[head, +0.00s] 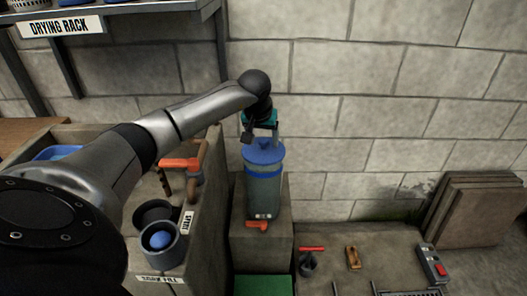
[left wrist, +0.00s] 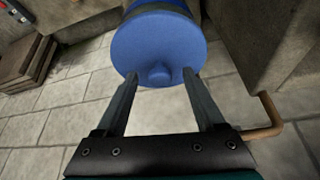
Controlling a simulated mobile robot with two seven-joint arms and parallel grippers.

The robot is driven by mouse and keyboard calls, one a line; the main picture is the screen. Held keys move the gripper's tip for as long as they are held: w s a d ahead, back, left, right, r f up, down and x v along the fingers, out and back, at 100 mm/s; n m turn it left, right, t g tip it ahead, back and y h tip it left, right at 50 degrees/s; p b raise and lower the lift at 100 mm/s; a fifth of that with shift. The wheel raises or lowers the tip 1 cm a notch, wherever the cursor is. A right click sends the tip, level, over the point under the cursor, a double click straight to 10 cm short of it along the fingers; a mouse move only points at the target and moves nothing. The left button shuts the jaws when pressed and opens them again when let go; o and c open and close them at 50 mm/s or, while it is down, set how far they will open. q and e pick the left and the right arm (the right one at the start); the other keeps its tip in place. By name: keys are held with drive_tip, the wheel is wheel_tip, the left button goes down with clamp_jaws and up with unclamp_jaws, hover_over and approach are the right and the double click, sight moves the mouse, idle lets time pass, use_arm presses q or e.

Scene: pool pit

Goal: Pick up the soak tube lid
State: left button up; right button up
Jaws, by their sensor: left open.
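The soak tube lid (head: 264,155) is a round blue cap with a small knob on top. It sits on the upright blue-grey soak tube (head: 264,190), which stands on a stone block. My left gripper (head: 263,138) is right above the lid. In the left wrist view the lid (left wrist: 158,45) fills the top middle, its knob lying between the tips of my open left gripper (left wrist: 160,76). I cannot tell whether the fingers touch the knob. My right gripper is not in view.
A concrete basin (head: 212,210) with an orange-handled pipe (head: 180,163) and a round dark cup (head: 160,243) is left of the tube. A brick wall (head: 340,130) stands behind. Small tools and a red-and-grey box (head: 433,263) lie on the low slab at right.

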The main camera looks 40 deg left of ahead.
use_arm(q)
clamp_jaws()
idle(0.4)
drive_tip(key=shift+r, duration=0.15)
